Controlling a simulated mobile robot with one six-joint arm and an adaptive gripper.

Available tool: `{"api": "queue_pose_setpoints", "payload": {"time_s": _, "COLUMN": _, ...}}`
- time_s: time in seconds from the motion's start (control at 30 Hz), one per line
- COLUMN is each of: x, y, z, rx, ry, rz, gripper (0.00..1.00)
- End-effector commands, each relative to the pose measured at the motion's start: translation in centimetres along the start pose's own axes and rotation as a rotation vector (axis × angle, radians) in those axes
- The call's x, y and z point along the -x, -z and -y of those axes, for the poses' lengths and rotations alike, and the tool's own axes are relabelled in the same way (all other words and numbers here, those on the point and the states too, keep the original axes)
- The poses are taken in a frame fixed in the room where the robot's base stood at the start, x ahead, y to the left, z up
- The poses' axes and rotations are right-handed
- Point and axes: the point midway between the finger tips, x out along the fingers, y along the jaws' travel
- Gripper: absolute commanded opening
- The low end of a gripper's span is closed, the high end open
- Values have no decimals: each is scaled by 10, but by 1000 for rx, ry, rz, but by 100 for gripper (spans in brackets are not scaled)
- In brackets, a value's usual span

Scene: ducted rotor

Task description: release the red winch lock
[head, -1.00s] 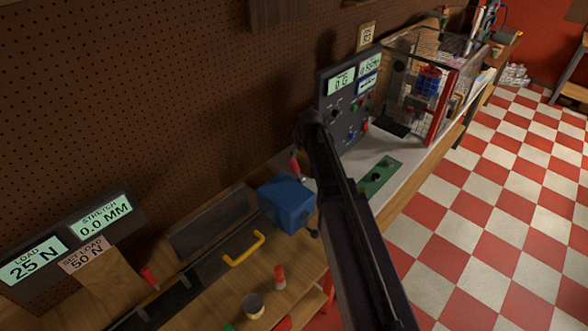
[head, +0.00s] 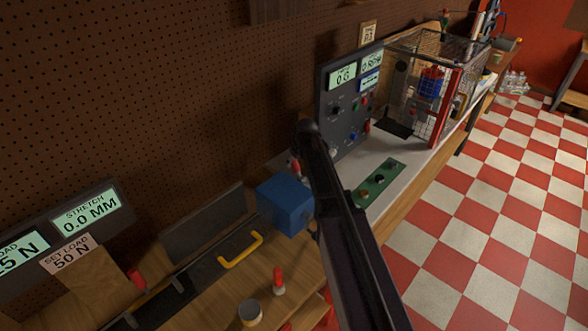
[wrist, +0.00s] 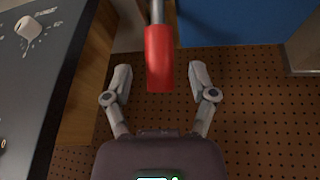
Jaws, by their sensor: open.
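A red lever grip on a metal rod (wrist: 159,58) hangs into the upper middle of the wrist view. I take it to be the red winch lock. In the head view a small red handle (head: 296,166) shows beside the blue box (head: 285,205), partly hidden by my arm. My gripper (wrist: 159,78) is open, with one finger on each side of the red grip. Both fingers look apart from it. In the head view my arm hides the gripper's fingers.
The blue box also fills the top right of the wrist view (wrist: 235,20). A yellow handle (head: 240,250), a red-topped peg (head: 279,280) and a round tin (head: 251,313) are on the wooden bench. A dark control panel (head: 350,100) and wire cage (head: 430,85) stand beyond.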

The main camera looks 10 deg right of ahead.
Motion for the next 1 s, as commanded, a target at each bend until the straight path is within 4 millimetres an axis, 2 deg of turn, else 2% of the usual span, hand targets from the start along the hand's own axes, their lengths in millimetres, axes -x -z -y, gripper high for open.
{"api": "queue_pose_setpoints", "payload": {"time_s": 0.03, "x": -8, "y": -1, "z": 0, "rx": 0, "ry": 0, "rz": 0, "gripper": 73}}
{"api": "queue_pose_setpoints", "payload": {"time_s": 0.3, "x": -24, "y": 0, "z": 0, "rx": 0, "ry": 0, "rz": 0, "gripper": 73}}
{"api": "queue_pose_setpoints", "payload": {"time_s": 0.8, "x": -28, "y": 0, "z": 0, "rx": 1, "ry": 0, "rz": 0, "gripper": 73}}
{"api": "queue_pose_setpoints", "payload": {"time_s": 0.83, "x": -28, "y": 0, "z": 0, "rx": 1, "ry": 0, "rz": 0, "gripper": 70}}
{"api": "queue_pose_setpoints", "payload": {"time_s": 0.87, "x": -28, "y": 0, "z": 0, "rx": 1, "ry": 0, "rz": 0, "gripper": 62}}
{"api": "queue_pose_setpoints", "payload": {"time_s": 1.0, "x": -28, "y": 0, "z": 0, "rx": 1, "ry": 0, "rz": 0, "gripper": 20}}
